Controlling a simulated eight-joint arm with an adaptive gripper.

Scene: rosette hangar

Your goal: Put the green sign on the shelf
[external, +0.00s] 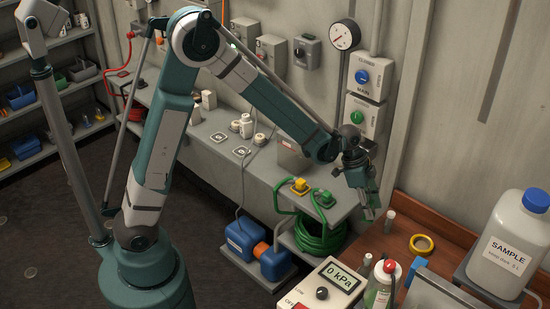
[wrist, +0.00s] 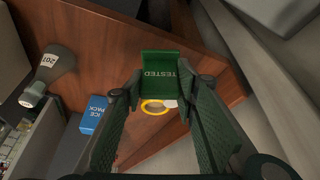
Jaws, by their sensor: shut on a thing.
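The green sign (wrist: 160,70), a small folded plate lettered TESTED, sits between my fingertips in the wrist view. My gripper (wrist: 160,94) is shut on it, one finger at each side. In the external view my gripper (external: 369,205) hangs pointing down above the left end of the brown wooden bench, and the sign is too small there to make out clearly. A grey shelf unit (external: 55,92) with several bins stands at the far left, well away from my gripper. Which shelf the task names I cannot tell.
A grey wall ledge (external: 215,140) carries small fittings.

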